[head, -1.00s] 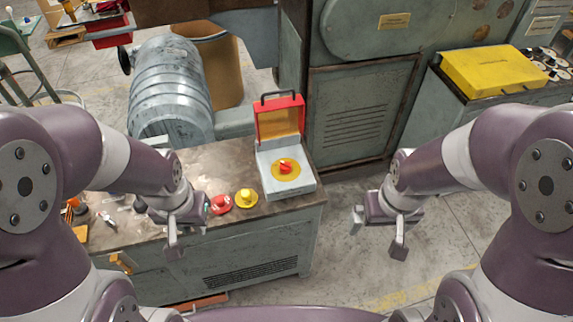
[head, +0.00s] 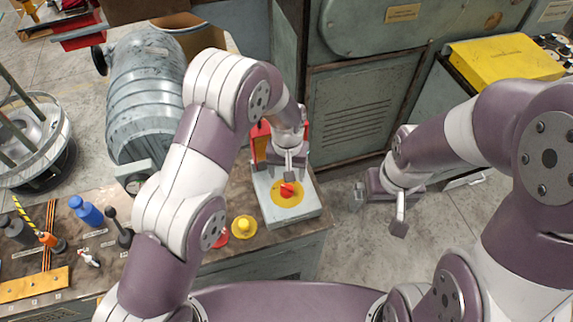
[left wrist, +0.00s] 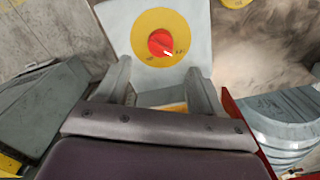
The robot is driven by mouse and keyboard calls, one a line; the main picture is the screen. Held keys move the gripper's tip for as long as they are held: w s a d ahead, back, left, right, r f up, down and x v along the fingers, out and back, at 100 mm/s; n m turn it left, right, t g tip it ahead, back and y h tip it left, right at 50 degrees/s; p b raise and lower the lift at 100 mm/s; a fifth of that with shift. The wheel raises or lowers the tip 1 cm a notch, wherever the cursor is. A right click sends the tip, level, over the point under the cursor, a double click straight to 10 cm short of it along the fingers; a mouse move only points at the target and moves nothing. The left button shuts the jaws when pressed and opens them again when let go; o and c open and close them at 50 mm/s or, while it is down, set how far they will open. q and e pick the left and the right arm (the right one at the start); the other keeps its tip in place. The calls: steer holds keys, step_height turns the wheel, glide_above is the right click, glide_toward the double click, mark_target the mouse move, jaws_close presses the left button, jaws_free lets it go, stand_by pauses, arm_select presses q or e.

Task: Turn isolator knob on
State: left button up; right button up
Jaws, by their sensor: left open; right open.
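The isolator is a pale grey box (head: 306,209) on the workbench with its red lid (head: 261,143) raised behind it. A red knob (head: 287,190) sits on a yellow disc on its face. My left gripper (head: 290,174) is just behind the knob, over the box, its fingers partly hidden by the wrist. In the left wrist view its fingers (left wrist: 160,85) are apart and empty, with the red knob (left wrist: 163,43) beyond them and not between them. The knob's marking is too small to read. My right gripper (head: 378,209) is open and empty, to the right of the bench.
A yellow knob (head: 244,227) and a red one partly behind my left arm lie left of the box. A ribbed grey drum (head: 147,95) and a vented cabinet (head: 350,110) stand behind.

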mark_target(287, 187)
arm_select(q)
steer(key=shift+r, duration=0.25)
steer(key=f, duration=0.1)
steer(key=s+f+p, duration=0.1)
steer(key=f, duration=0.1)
steer(key=shift+s+n, duration=0.2)
steer(key=shift+n, duration=0.1)
steer(key=f, duration=0.2)
steer(key=w+f, duration=0.1)
steer(key=f, duration=0.1)
steer(key=shift+p, duration=0.4)
steer(key=shift+f, duration=0.15)
steer(key=shift+s, duration=0.25)
steer(key=c, duration=1.1)
steer(key=shift+o, duration=0.2)
arm_select(e)
steer(key=shift+s+r, duration=0.3)
steer(key=shift+r, duration=0.25)
steer(key=shift+s+r, duration=0.3)
steer(key=shift+r, duration=0.25)
